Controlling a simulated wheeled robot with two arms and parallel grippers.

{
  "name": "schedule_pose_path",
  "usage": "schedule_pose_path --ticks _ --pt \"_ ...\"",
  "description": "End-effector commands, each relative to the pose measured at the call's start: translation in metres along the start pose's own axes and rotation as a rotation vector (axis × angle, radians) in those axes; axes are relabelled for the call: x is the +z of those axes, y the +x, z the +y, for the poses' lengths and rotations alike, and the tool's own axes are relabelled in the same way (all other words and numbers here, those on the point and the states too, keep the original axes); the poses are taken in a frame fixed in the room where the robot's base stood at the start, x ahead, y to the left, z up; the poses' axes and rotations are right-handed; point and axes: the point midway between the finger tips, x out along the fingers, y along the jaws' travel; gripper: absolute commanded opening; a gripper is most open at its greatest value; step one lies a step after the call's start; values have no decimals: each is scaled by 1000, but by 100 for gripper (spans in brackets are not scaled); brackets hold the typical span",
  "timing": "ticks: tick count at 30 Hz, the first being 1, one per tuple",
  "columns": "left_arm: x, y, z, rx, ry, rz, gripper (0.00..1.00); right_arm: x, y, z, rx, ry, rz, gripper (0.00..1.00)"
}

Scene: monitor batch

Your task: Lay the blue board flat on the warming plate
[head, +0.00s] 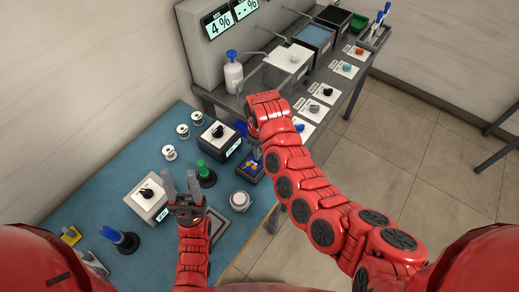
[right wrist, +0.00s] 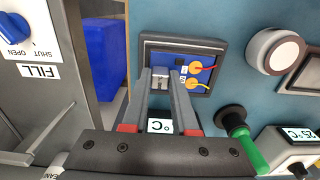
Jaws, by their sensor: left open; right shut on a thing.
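The blue board (right wrist: 181,69), with yellow discs and a red wire, lies in a dark square frame in the right wrist view. It also shows partly in the head view (head: 251,168). My right gripper (right wrist: 162,75) is shut on a small grey part at the board's edge; the exact contact is hard to see. In the head view my arm hides most of this gripper. My left gripper (head: 183,186) is open and empty above the blue mat. What appears to be the warming plate, a grey framed square (head: 217,224), lies partly behind the left gripper.
A green-handled tool (head: 205,171) stands in a black holder near the board. A round silver-white piece (head: 240,200) and a beige box with a knob (head: 148,194) are nearby. Several white spools stand behind. A second bench (head: 335,85) with tanks stands at the back right.

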Motion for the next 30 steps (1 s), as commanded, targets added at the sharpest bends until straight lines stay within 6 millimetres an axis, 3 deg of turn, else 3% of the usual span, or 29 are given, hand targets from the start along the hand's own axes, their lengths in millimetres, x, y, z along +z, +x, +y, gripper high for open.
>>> schedule_pose_path --ticks 6,7,12,23,30 --pt "0 -2 0 0 0 0 50 0 4 0 0 -1 0 0" --pt "0 -2 0 0 0 0 50 0 4 0 0 -1 0 28" --pt "0 -1 0 0 0 0 50 0 3 0 1 -1 0 57" --pt "0 -1 0 0 0 0 50 -1 -2 0 1 -1 2 57" --pt "2 -12 1 0 0 0 50 -2 -39 1 5 0 7 57"
